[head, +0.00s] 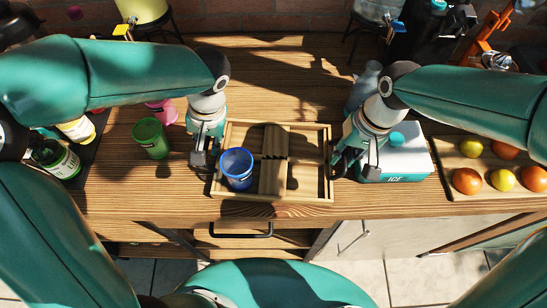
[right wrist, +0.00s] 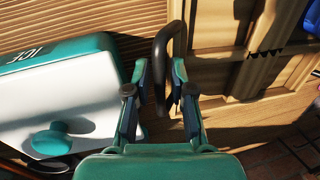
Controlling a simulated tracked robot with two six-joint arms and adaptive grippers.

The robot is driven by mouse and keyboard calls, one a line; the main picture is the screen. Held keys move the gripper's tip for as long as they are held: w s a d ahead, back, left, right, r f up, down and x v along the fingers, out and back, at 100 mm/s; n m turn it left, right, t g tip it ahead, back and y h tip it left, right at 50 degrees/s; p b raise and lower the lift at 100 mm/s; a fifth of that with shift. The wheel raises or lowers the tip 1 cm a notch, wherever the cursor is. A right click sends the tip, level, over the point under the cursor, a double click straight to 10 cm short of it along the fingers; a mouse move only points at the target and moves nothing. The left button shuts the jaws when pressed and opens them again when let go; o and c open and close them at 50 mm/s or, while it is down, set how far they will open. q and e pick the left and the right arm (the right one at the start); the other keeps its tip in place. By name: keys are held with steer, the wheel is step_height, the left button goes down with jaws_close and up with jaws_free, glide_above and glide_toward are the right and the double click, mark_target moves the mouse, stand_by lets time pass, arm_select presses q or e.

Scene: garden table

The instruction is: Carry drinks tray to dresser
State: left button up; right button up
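The drinks tray (head: 229,193) is a light wooden box with dividers, lying level on a wooden top (head: 260,60). A blue cup (head: 237,168) stands upright in its left part; the right part looks empty. My left gripper (head: 202,162) is at the tray's left end, pointing down; its fingers and that handle are too small and dark to read. My right gripper (right wrist: 160,72) is at the tray's right end. In the right wrist view its two fingers stand apart on either side of the dark arched handle (right wrist: 163,52), with small gaps showing.
A white and teal ice box (head: 405,160) stands close to the right of my right gripper. A green cup (head: 150,138), a pink cup (head: 162,112) and bottles (head: 58,158) are at left. A board of fruit (head: 466,181) is at right. The top behind the tray is clear.

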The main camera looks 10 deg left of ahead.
arm_select(q)
jaws_close()
arm_select(e)
jaws_close()
arm_select(q)
steer(key=shift+r, duration=0.1)
arm_select(e)
steer(key=shift+r, duration=0.15)
